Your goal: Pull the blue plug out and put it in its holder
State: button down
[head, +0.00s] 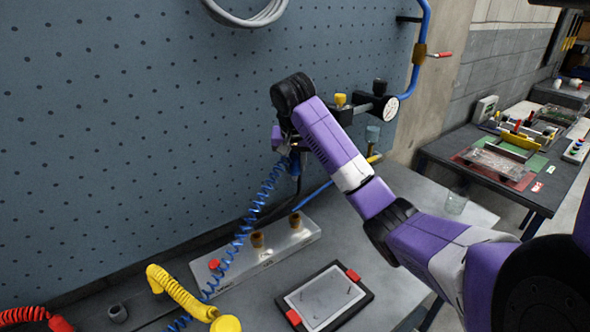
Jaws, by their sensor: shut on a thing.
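My gripper (290,149) is raised in front of the pegboard, shut on the blue plug, which is mostly hidden by the jaws and arm. A blue coiled cord (246,225) hangs from the plug, down past the pale socket block (285,239). The plug is above the block and apart from it.
A yellow plug (225,323) with its yellow cord and a red plug (59,323) lie at the lower left. A framed tray with red corners (364,296) lies in front of the block. A gauge (390,107) and valves stick out behind my arm.

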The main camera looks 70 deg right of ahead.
aim_at(295, 154)
notch_tip(295, 154, up, 4)
jog(key=shift+f+p, duration=0.1)
jog(key=shift+p, duration=0.55)
jog(key=shift+r, duration=2.2)
